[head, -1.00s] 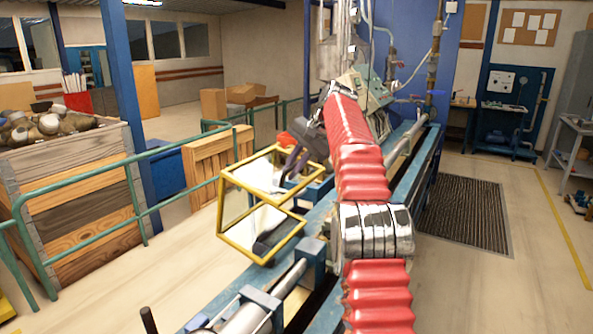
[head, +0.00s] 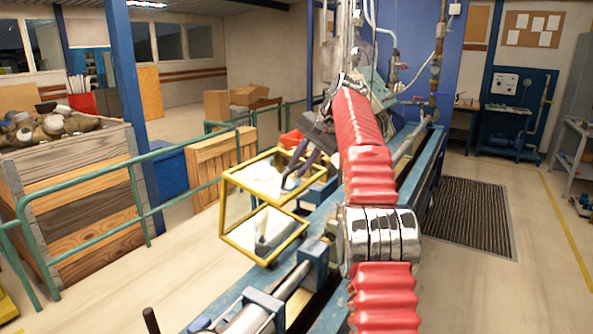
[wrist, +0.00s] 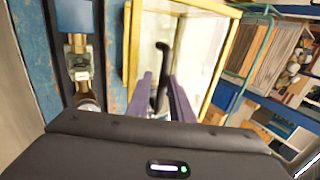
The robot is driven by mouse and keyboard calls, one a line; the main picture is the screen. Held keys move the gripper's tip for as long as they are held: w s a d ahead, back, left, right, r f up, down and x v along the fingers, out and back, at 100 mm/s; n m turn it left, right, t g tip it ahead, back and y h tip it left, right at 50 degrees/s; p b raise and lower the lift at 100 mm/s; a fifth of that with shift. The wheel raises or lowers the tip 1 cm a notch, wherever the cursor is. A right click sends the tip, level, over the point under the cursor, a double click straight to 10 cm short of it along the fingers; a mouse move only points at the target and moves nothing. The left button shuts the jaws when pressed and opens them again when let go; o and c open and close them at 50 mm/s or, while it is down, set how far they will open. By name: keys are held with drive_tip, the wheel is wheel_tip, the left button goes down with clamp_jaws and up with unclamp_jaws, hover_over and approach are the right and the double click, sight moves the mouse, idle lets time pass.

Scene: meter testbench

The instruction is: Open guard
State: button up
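The guard (head: 229,183) is a box of clear panels in a yellow frame, standing on the left side of the blue bench in the head view. It also shows in the wrist view (wrist: 226,66), seen close up. A dark bar-like handle (wrist: 161,62) with a bent top shows in front of the clear panel. My gripper (wrist: 162,82) has two purple fingers set apart, with the handle seen between their tips; I cannot tell whether they touch it. In the head view my gripper (head: 298,180) is at the guard's upper right edge.
The blue bench (head: 330,318) runs lengthwise under my red-sleeved arm. A green railing (head: 170,148) and a wooden crate with meters (head: 75,185) stand at left. A dark floor mat (head: 470,215) lies right of the bench, where the floor is open.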

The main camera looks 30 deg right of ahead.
drive_tip(key=shift+v, duration=1.3)
drive_tip(key=s+d, duration=0.6)
drive_tip(key=s, duration=0.4)
drive_tip(key=shift+d, duration=0.2)
